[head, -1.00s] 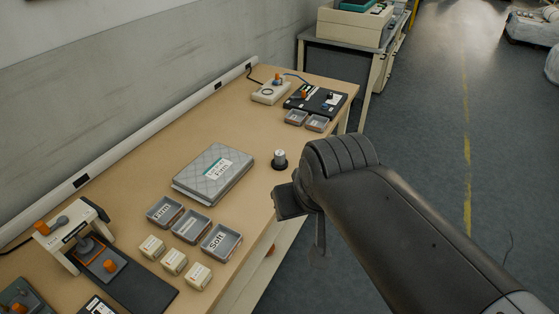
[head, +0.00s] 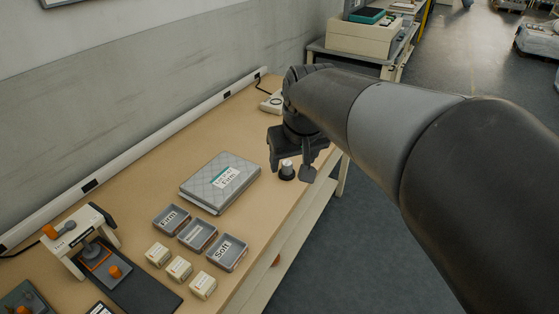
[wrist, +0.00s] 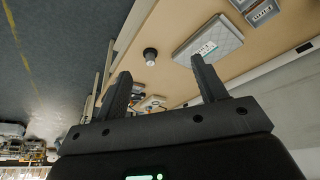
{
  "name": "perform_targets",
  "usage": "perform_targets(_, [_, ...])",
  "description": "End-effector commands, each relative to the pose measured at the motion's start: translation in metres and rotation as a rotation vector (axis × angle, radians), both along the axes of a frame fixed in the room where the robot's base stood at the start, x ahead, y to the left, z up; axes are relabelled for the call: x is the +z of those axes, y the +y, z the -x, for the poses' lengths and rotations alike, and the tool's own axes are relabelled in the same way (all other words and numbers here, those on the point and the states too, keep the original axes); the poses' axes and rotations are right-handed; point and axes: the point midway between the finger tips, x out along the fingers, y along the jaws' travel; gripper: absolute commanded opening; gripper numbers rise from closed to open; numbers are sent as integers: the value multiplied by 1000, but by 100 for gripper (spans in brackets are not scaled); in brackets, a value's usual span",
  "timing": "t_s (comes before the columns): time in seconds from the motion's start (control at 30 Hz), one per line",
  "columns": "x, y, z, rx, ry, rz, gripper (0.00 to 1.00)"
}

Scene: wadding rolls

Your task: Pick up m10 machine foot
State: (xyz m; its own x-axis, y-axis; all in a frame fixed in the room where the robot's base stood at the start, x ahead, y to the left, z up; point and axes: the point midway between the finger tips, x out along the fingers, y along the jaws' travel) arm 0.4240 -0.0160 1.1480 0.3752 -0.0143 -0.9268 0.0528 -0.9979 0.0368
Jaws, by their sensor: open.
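The machine foot (head: 287,171), a small piece with a round black base and a pale metal top, stands upright near the right edge of the workbench. It also shows in the wrist view (wrist: 150,55), ahead of and slightly left of the middle between my fingers. My gripper (head: 291,168) is open and empty. In the head view it overlaps the area just behind and above the foot, with the fingers on either side in the picture. In the wrist view the fingers (wrist: 160,67) are apart, and the foot appears beyond them, not held.
A grey quilted pad labelled Firm (head: 220,182) lies left of the foot. Grey trays (head: 226,252) and small cream boxes (head: 203,285) sit in front of it. A press-like device (head: 80,240) stands at lower left. The wall runs along the bench's back. Bench around the foot is clear.

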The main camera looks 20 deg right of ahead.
Motion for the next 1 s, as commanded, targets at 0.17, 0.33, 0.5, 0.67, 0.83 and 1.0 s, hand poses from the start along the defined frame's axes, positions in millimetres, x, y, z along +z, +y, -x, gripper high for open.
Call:
perform_targets(0.17, [-10, -11, -58, 19, 46, 8, 65])
perform_targets(0.33, [-27, -23, -111, 40, 85, 11, 65])
perform_targets(0.5, [-53, -37, -161, 60, 124, 12, 65])
perform_targets(0.67, [-86, -51, -206, 79, 158, 9, 65])
perform_targets(0.83, [-130, -68, -249, 98, 194, 3, 65])
perform_targets(1.0, [-169, -83, -279, 115, 221, -4, 65])
